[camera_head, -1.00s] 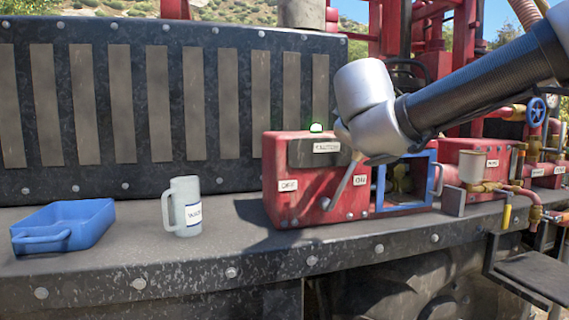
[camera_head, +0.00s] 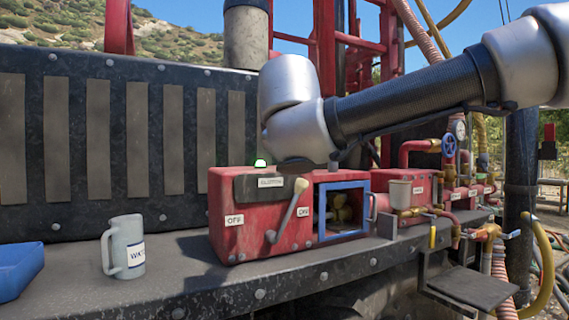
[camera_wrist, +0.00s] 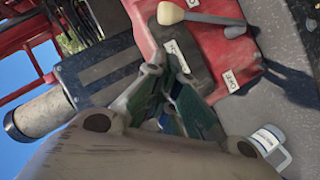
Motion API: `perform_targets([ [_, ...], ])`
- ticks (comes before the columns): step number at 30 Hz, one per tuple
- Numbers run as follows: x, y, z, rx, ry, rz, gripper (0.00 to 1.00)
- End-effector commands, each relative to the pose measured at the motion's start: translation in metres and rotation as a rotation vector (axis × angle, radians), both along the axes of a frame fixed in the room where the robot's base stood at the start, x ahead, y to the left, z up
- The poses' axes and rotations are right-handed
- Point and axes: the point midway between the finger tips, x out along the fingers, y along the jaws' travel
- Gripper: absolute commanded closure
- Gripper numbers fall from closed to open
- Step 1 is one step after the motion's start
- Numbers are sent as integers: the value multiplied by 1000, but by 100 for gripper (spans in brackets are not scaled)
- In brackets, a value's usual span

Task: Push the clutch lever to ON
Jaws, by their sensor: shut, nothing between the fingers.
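The clutch lever (camera_head: 287,212) is on the front of a red box (camera_head: 222,215), with a pale knob at its top. It leans right, its knob beside the ON label (camera_head: 304,212) and away from the OFF label (camera_head: 234,220). In the wrist view the lever knob (camera_wrist: 170,13) is beyond my gripper (camera_wrist: 166,66), whose dark fingers are shut and empty. The fingertips appear close to the CLUTCH plate and apart from the lever. In the head view, my wrist is above the box and the fingers cannot be made out.
A blue-framed opening (camera_head: 344,236) is right of the lever. A labelled mug (camera_head: 126,246) and blue tray (camera_head: 14,266) stand left on the dark ledge (camera_head: 190,285). Pipes and valves (camera_head: 420,205) crowd the right.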

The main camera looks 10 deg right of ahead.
Motion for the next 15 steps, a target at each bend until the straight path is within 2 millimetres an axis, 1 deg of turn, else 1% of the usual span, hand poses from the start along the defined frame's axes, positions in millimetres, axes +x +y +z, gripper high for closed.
perform_targets([
  [1, -8, 3, 3, 1, 0, 5, 100],
  [3, -15, 4, 6, 1, 0, 3, 100],
  [6, -21, 5, 8, 1, -1, 2, 100],
  [15, -24, 5, 9, -1, 0, -1, 100],
])
